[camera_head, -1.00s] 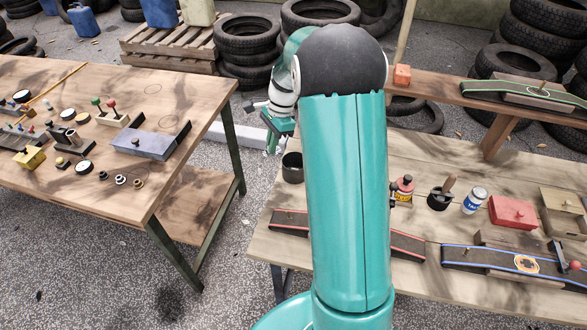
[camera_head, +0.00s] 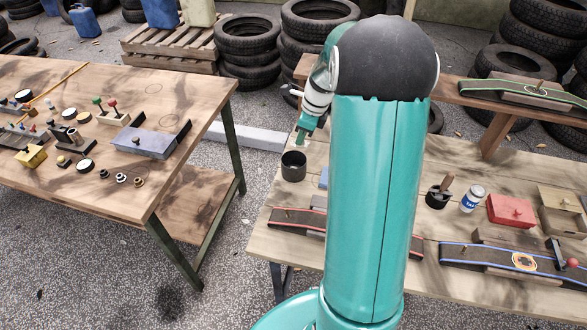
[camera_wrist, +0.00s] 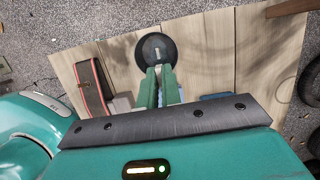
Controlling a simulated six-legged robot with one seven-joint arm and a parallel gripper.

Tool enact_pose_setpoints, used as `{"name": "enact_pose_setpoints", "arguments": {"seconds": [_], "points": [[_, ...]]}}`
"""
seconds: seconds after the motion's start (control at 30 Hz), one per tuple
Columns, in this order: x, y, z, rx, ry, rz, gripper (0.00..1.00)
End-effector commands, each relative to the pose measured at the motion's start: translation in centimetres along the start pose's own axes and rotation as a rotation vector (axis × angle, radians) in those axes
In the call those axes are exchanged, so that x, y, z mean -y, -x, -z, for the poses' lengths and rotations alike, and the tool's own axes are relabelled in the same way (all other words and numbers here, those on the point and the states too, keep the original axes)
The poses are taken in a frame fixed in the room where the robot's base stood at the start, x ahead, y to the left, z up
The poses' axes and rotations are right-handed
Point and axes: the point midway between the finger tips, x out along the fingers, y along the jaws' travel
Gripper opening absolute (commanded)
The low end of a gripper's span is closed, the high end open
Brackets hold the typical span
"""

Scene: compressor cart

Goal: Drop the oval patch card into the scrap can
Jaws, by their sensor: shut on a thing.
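The scrap can (camera_head: 293,168) is a dark open cylinder at the left end of the right-hand workbench. In the wrist view its round mouth (camera_wrist: 146,45) lies just beyond my fingertips. My gripper (camera_head: 301,140) is above the can, pointing down; its green fingers (camera_wrist: 158,70) are close together. A thin pale strip (camera_wrist: 157,53) shows at the fingertips against the can's dark inside; I take it for the oval patch card seen edge-on. Its oval face is not visible, and I cannot make it out in the head view.
A red-edged dark strip (camera_wrist: 91,84) lies left of the can in the wrist view, and a blue item (camera_wrist: 216,97) lies to the right. A blue-edged strip (camera_head: 475,257), red box (camera_head: 510,211) and white bottle (camera_head: 473,199) stand farther right. My arm hides the bench's middle.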

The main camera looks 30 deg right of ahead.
Motion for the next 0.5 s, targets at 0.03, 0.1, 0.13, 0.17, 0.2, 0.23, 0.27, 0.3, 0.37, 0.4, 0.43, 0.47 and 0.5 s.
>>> {"name": "enact_pose_setpoints", "arguments": {"seconds": [0.03, 0.1, 0.13, 0.17, 0.2, 0.23, 0.27, 0.3, 0.37, 0.4, 0.43, 0.47, 0.5], "points": [[-0.01, -0.34, 0.09, 0.000, 0.000, -0.001, 0.00], [-0.02, -0.58, 0.15, 0.000, 0.000, -0.001, 0.00], [-0.02, -0.63, 0.16, 0.000, 0.000, -0.001, 0.00], [-0.02, -0.66, 0.17, 0.000, 0.001, -0.001, 0.00], [-0.02, -0.68, 0.18, 0.000, 0.001, -0.001, 0.00], [-0.02, -0.68, 0.18, 0.000, 0.001, 0.000, 0.00], [-0.02, -0.68, 0.18, 0.000, 0.001, 0.000, 0.00], [-0.02, -0.67, 0.19, 0.000, 0.001, 0.000, 0.00], [-0.02, -0.66, 0.19, 0.000, 0.001, 0.000, 0.00], [-0.02, -0.66, 0.19, 0.000, 0.001, 0.000, 0.12], [-0.02, -0.66, 0.19, 0.000, 0.001, 0.000, 0.18], [-0.02, -0.66, 0.19, 0.000, 0.001, 0.000, 0.24], [-0.02, -0.65, 0.19, 0.000, 0.001, 0.000, 0.31]]}}
